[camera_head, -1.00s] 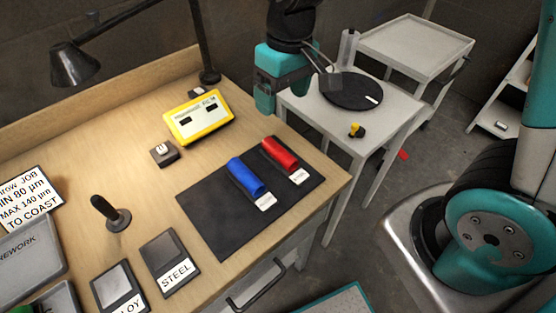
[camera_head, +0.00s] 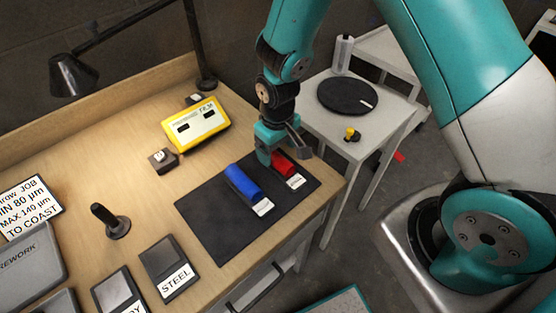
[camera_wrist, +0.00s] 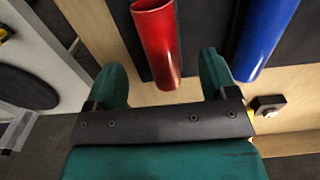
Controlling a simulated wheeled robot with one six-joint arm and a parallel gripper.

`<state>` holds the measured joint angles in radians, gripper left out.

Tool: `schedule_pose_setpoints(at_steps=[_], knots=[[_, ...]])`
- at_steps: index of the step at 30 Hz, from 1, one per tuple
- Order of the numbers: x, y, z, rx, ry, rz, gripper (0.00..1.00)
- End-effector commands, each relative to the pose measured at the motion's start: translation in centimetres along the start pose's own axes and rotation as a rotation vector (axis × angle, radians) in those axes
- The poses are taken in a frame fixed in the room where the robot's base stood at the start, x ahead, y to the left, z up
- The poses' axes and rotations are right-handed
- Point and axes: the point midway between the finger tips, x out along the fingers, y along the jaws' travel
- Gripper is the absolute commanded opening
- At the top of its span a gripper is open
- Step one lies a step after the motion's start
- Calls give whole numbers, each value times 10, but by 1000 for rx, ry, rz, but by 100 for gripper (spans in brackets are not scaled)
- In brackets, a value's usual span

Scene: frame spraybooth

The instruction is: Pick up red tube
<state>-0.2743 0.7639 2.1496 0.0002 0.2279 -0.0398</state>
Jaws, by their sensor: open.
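The red tube (camera_head: 284,164) lies on the dark mat (camera_head: 222,225) on the bench, to the right of the blue tube (camera_head: 243,182). My gripper (camera_head: 277,158) is over the far end of the red tube and hides part of it. In the wrist view the red tube (camera_wrist: 160,42) runs up from between the two teal fingers of my open gripper (camera_wrist: 165,85), with a gap at each side. The blue tube (camera_wrist: 264,38) is to the right, outside the fingers. I cannot tell the height of the fingers above the mat.
A yellow gauge (camera_head: 197,124) and a small button box (camera_head: 162,160) stand behind the mat. A lamp (camera_head: 74,75) is at the back left. A side table with a black turntable (camera_head: 347,96) stands to the right. The mat's front left part is clear.

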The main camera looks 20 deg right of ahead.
Motion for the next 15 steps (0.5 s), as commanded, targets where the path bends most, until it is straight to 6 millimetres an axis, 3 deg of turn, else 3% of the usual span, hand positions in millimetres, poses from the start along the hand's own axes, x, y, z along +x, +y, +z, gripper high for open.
schedule_pose_setpoints(at_steps=[9,15], knots=[[40,-1,0,0,-3,0,79],[48,-1,0,0,0,0,79]])
